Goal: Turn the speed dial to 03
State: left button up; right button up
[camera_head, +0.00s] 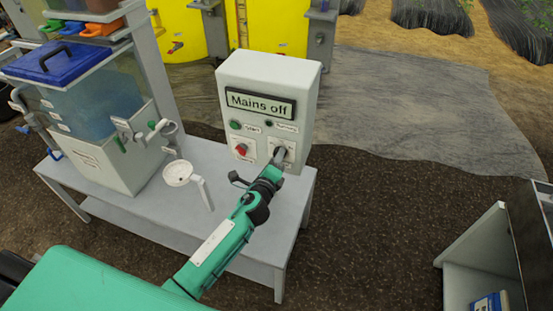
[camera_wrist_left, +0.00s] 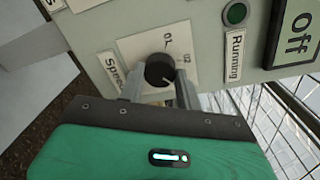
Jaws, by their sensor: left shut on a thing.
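The speed dial is a black round knob (camera_wrist_left: 159,68) on a white plate (camera_wrist_left: 178,42) in the left wrist view. The plate carries the marks 01 and 02; the rest of its scale is hidden by my gripper. I cannot tell which mark the knob points to. My left gripper (camera_wrist_left: 160,82) is shut on the knob, one finger on each side. In the head view my left gripper (camera_head: 279,157) reaches the dial plate (camera_head: 289,148) at the lower right of the white control box (camera_head: 265,75). My right gripper is out of view.
The box's display (camera_head: 260,103) reads "Mains off". A green Start button (camera_head: 235,124), a dark Running lamp (camera_head: 268,123) and a red knob (camera_head: 241,149) sit near the dial. A blue-lidded tank (camera_head: 95,100) and a white funnel (camera_head: 178,173) share the grey bench (camera_head: 135,205).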

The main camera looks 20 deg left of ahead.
pick_arm(q)
jog(key=shift+m, duration=0.9)
jog(key=shift+f, duration=0.1)
jog(key=o, duration=1)
jog(key=shift+s, duration=0.1)
jog(key=shift+s+r+b, duration=0.2)
jog(key=shift+s+b, duration=0.55)
jog(key=shift+s, duration=2.7)
jog(key=shift+s+r+b, duration=0.15)
jog(key=shift+s+b, duration=0.55)
jog(key=shift+s, duration=2.7)
